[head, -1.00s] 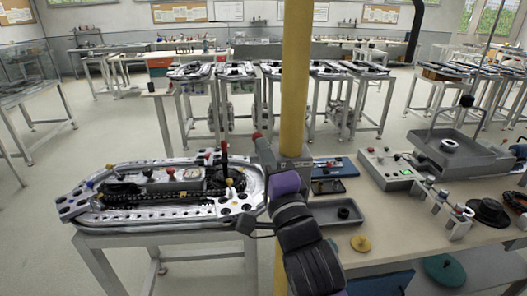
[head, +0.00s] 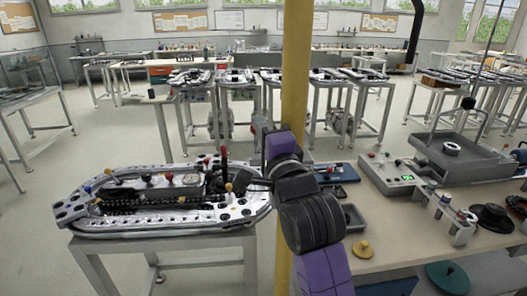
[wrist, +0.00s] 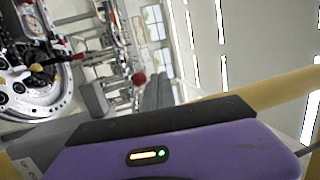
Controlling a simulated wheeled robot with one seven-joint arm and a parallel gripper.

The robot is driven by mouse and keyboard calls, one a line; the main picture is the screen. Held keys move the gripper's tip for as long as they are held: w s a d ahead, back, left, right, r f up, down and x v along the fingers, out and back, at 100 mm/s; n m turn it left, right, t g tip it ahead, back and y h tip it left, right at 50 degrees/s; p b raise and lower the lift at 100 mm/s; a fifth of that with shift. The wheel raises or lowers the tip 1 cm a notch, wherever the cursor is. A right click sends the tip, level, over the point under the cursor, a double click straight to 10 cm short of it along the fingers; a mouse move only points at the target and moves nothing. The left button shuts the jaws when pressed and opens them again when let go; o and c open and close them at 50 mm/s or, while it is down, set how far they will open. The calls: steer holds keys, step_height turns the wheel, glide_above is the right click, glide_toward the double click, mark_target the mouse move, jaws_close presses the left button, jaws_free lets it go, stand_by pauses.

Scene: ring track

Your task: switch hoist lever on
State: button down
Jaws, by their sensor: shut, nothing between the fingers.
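The hoist lever, with a red ball knob (wrist: 138,79), shows in the wrist view beside a grey box (wrist: 60,138) on the yellow post (wrist: 270,92). Its knob points toward the ceiling side of that picture. In the head view my purple and black wrist covers most of the box and lever on the yellow post (head: 294,70).
An oval track unit (head: 150,200) with several coloured knobs stands on a stand at left, close under my gripper. A workbench (head: 400,235) at right holds a control box (head: 388,172), a grey tray (head: 470,150) and loose parts. Open floor lies behind at left.

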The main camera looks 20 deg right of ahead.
steer(key=shift+w+d, duration=0.2)
steer(key=shift+w, duration=0.35)
steer(key=shift+w+d, duration=0.15)
steer(key=shift+w, duration=0.4)
steer(key=shift+r, duration=0.15)
